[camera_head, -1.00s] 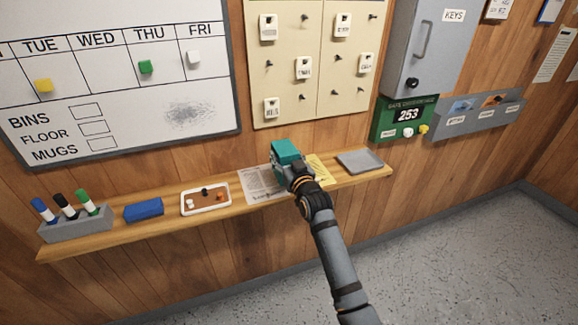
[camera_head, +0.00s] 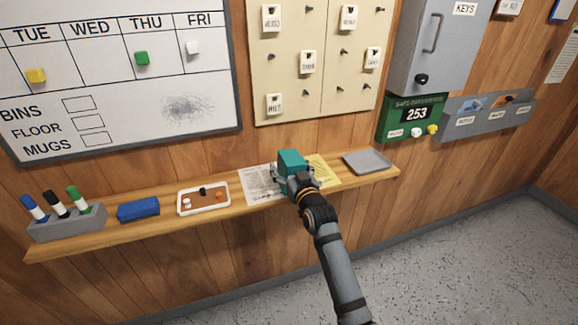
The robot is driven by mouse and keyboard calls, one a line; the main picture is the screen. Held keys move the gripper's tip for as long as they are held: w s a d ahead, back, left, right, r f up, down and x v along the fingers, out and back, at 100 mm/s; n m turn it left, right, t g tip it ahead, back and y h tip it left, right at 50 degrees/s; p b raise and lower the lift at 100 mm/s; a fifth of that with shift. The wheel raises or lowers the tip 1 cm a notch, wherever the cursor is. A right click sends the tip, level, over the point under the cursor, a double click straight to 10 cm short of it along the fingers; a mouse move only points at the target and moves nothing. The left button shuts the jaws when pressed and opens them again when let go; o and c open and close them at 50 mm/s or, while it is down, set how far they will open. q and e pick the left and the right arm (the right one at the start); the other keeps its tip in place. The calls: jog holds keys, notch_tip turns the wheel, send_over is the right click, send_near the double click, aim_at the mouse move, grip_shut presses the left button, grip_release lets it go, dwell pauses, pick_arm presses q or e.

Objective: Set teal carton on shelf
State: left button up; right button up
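The teal carton (camera_head: 291,160) stands about upright at the middle of the wooden shelf (camera_head: 108,237), in front of the papers. My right gripper (camera_head: 294,178) reaches it from the front, with its fingers at either side of the carton's lower part. The fingers look spread a little wider than the carton. The hand hides the carton's lower front and its base, so its contact with the shelf is not clearly visible. My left gripper is not in view.
Left on the shelf are a marker holder (camera_head: 68,224), a blue eraser (camera_head: 138,210) and a white-rimmed tray (camera_head: 204,198). A printed sheet (camera_head: 260,187) and a yellow sheet (camera_head: 325,170) flank the carton. A grey tray (camera_head: 367,161) lies at the right.

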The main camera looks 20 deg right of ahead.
jog(key=shift+r, duration=0.15)
jog(key=s, duration=1.2)
jog(key=shift+d+r+b, duration=0.2)
jog(key=shift+r+b, duration=0.05)
jog(key=shift+b, duration=0.15)
